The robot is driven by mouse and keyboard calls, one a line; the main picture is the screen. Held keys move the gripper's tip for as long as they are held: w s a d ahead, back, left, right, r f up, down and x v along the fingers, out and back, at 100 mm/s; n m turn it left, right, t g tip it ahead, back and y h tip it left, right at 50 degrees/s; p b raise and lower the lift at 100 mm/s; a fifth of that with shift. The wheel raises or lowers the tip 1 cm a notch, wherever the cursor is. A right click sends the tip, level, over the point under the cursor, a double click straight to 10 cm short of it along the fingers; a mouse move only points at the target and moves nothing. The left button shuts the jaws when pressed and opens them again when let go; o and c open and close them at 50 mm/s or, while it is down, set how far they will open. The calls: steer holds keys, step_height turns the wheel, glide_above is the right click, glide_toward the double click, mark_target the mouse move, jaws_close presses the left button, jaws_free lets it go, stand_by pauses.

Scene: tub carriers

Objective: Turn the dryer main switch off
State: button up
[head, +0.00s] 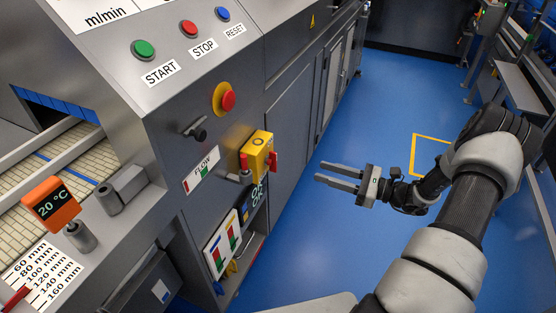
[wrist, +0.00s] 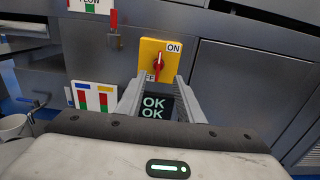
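The dryer main switch is a yellow box (wrist: 145,52) with a red rotary handle (wrist: 153,66) on the grey machine front. In the wrist view the handle looks close to upright. An "ON" label shows at the box's upper right; lettering at its lower left is partly hidden. In the head view the yellow box (head: 256,146) has its red handle (head: 273,163) on the aisle side. My gripper (head: 319,173) is open and empty, to the right of the switch and apart from it, fingers pointing towards the panel. In the wrist view its fingers (wrist: 160,88) frame the area just below the handle.
A red emergency button (head: 228,100), a black knob (head: 198,131) and a flow gauge (head: 202,169) sit near the switch. An "OK OK" display (wrist: 155,107) is below it. The blue floor (head: 310,240) beside the machine is clear.

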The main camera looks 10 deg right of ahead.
steer(key=b+x, duration=0.1)
steer(key=x, duration=1.4)
steer(key=shift+a+b, duration=0.25)
steer(key=shift+b, duration=0.1)
steer(key=shift+w, duration=0.1)
jaws_close()
